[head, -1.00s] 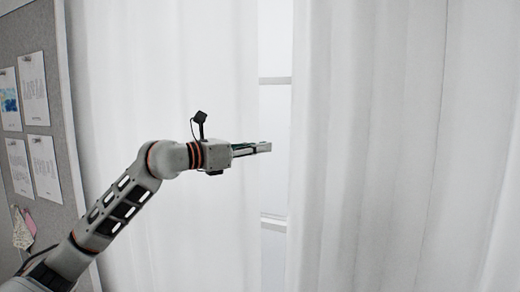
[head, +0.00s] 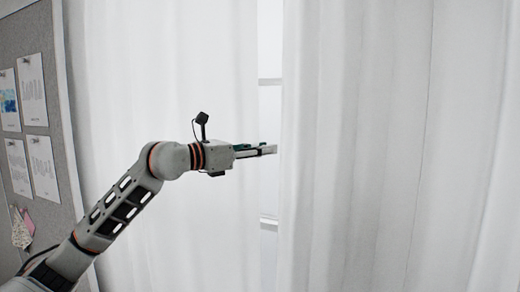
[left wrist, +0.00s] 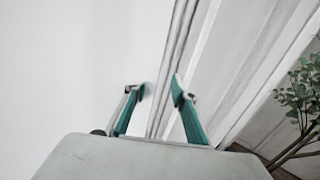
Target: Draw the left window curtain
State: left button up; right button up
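The left curtain (head: 165,75) is white and hangs beside the grey board, its free edge near the middle of the head view. The right curtain (head: 390,120) hangs opposite, with a narrow strip of window (head: 269,105) between them. My left gripper (head: 276,149) reaches across the left curtain's edge, its tips in front of the gap. In the left wrist view its teal-padded fingers (left wrist: 158,92) stand apart, with pale narrow folds or strips showing between them. Whether they touch fabric is unclear. My right gripper is out of view.
A grey pinboard (head: 62,215) with pinned papers (head: 32,90) stands at the far left. A leafy plant (left wrist: 300,95) shows at the right of the left wrist view.

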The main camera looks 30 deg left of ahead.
pick_arm(q)
jog(key=shift+a, duration=0.2)
jog(key=v, duration=1.2)
jog(key=shift+d, duration=0.15)
dwell(0.6)
jog(key=d+f+n+t+y, duration=0.1)
jog(key=d+f+n, duration=0.2)
jog(key=f+n, duration=0.75)
jog(key=s+d+f+n+y, duration=0.15)
jog(key=f+n, duration=0.45)
jog(key=f, duration=1)
jog(key=d+f+n+t, duration=0.1)
jog(key=d+f+n, duration=0.3)
jog(key=f+n, duration=0.65)
jog(key=s+d+f+n+g, duration=0.2)
jog(key=s+d+f, duration=0.3)
jog(key=f, duration=0.5)
jog(key=s+d+f+n+g+y, duration=0.1)
jog(key=s+d+f+n+g, duration=0.2)
jog(key=s+f, duration=0.4)
jog(key=s+d+f+n+g+y, duration=0.1)
jog(key=s+d+f+n, duration=0.3)
jog(key=f, duration=0.9)
jog(key=s+d+g, duration=0.1)
jog(key=s+d, duration=0.1)
jog(key=d, duration=0.1)
jog(key=shift+f+g, duration=0.3)
